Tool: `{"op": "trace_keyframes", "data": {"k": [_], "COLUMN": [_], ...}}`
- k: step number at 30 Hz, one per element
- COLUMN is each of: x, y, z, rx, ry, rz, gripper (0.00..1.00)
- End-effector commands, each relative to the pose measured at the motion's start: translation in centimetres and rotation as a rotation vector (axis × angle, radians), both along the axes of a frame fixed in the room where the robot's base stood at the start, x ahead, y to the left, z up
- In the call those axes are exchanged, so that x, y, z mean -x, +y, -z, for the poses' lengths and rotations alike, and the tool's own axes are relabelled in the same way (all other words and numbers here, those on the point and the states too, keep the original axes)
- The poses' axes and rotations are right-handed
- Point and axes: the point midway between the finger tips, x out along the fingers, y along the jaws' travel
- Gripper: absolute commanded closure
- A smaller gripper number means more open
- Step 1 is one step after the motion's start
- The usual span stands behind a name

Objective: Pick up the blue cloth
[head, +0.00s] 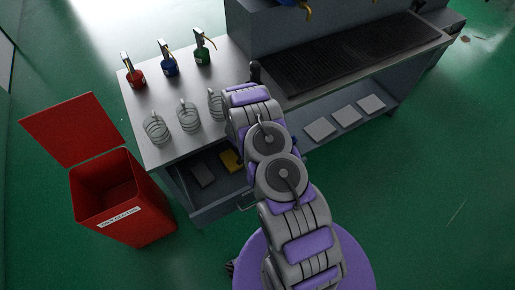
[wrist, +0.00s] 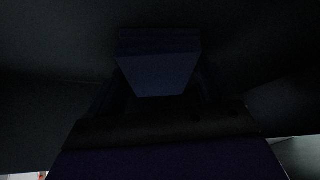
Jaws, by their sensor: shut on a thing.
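In the wrist view my gripper (wrist: 158,100) is very dark, and its fingers are hard to make out. It is shut on a dark blue piece, which looks like the blue cloth (wrist: 158,70), straight ahead of the wrist. How the cloth lies in the jaws cannot be told.
Glass jars (head: 156,128) and pump bottles stand on top. A red bin (head: 120,215) with an open lid stands left.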

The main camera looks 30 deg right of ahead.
Motion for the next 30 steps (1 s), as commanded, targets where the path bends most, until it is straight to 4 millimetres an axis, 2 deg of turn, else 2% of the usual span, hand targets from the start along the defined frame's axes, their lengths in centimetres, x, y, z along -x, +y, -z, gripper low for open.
{"op": "trace_keyframes", "data": {"k": [3,8,9,10,17,30], "x": [0.1,0.1,0.1,0.2,1.0,6.1], "y": [0.1,0.4,0.6,0.6,1.7,8.8], "z": [0.1,0.0,0.0,-0.1,-1.9,-6.2], "rx": [0.002,0.006,0.007,0.007,0.006,0.005], "ry": [0.003,0.003,0.003,0.003,0.000,0.003], "rz": [0.002,0.001,0.000,0.000,-0.002,-0.003], "gripper": [0.54,0.54,0.60,0.60,0.60,0.61]}}
